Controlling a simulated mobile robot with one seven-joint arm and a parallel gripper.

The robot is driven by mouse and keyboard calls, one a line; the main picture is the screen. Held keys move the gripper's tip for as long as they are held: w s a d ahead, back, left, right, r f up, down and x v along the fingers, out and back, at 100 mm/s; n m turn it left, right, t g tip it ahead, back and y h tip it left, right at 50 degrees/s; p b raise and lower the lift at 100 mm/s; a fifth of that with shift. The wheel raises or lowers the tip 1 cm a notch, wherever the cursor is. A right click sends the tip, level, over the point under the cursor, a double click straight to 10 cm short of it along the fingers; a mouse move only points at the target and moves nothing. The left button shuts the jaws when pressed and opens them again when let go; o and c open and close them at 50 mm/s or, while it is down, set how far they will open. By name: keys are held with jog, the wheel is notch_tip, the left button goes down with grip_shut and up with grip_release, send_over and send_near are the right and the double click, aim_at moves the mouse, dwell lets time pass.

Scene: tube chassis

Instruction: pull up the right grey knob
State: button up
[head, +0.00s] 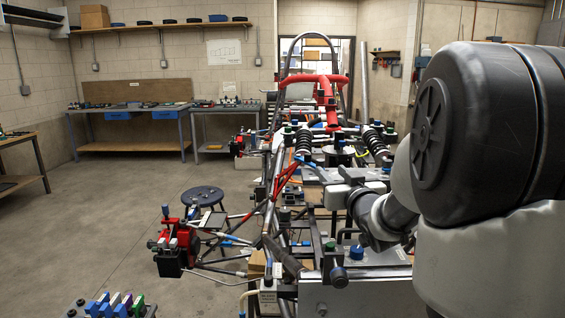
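I cannot single out the right grey knob among the crowded chassis parts. A dark grey-blue round knob (339,277) stands at the near end of the chassis, low in the head view. A blue knob (356,252) sits just behind it to the right, and a green-topped one (330,246) is to its left. My arm comes in from the right, and its wrist reaches over the right side of the chassis. My gripper (346,193) seems to be at the pale end of the wrist, above and behind these knobs.
The tube chassis (277,210) fills the middle, with red tubes and black coil springs. A red and black assembly (178,246) juts out left, near a dark round stool (202,196). A tray of coloured parts is at bottom left. Concrete floor (100,220) is free at left.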

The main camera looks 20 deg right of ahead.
aim_at(322, 162)
jog(key=w, duration=1)
jog(key=shift+w+d, duration=0.2)
jog(key=shift+d, duration=0.2)
grip_shut()
